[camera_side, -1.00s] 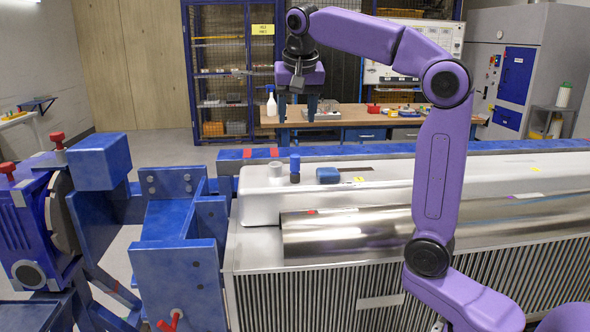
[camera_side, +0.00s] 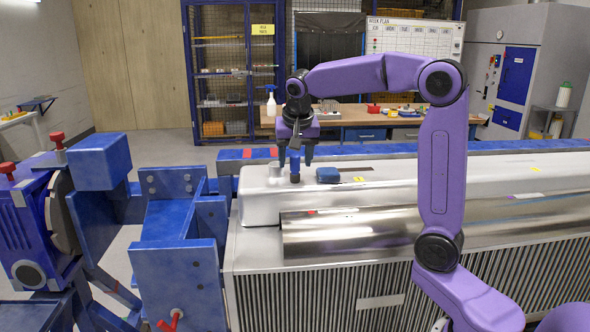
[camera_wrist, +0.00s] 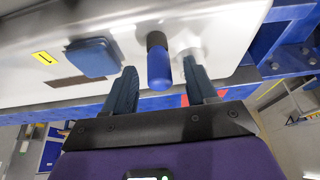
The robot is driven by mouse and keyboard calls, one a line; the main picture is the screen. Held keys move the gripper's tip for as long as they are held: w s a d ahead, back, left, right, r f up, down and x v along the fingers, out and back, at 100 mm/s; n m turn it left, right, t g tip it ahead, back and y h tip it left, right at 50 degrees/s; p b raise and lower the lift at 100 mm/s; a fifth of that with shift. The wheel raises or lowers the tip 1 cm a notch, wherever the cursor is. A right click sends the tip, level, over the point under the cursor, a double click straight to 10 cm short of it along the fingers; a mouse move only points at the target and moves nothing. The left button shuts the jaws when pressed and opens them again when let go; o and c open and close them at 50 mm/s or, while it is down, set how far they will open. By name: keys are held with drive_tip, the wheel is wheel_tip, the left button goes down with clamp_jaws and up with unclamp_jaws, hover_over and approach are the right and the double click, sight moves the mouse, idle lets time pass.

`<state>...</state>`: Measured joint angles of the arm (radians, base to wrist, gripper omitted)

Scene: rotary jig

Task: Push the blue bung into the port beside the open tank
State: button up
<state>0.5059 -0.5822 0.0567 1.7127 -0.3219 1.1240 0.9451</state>
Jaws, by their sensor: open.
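The blue bung (camera_side: 295,157), with a dark lower part, stands upright on the pale tank-like casing (camera_side: 262,200); it also shows in the wrist view (camera_wrist: 159,68). I cannot tell whether the dark part belongs to the bung or to a port beneath it. My gripper (camera_side: 296,162) points down, open, with one finger on each side of the bung's upper part and gaps visible in the wrist view (camera_wrist: 160,76). A short white cylinder (camera_wrist: 187,40) stands close beside the bung, near the right fingertip.
A blue block-like cover (camera_side: 327,175) sits right of the bung, with a yellow label (camera_side: 359,180) beyond it. A shiny metal cylinder (camera_side: 345,232) lies in front. Blue jig frames (camera_side: 172,240) stand at left. The air above the casing is mostly clear.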

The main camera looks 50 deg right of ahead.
drive_tip(key=shift+d+f, duration=0.1)
drive_tip(key=shift+f, duration=0.2)
drive_tip(key=shift+c, duration=0.3)
clamp_jaws()
drive_tip(key=shift+w+r, duration=0.1)
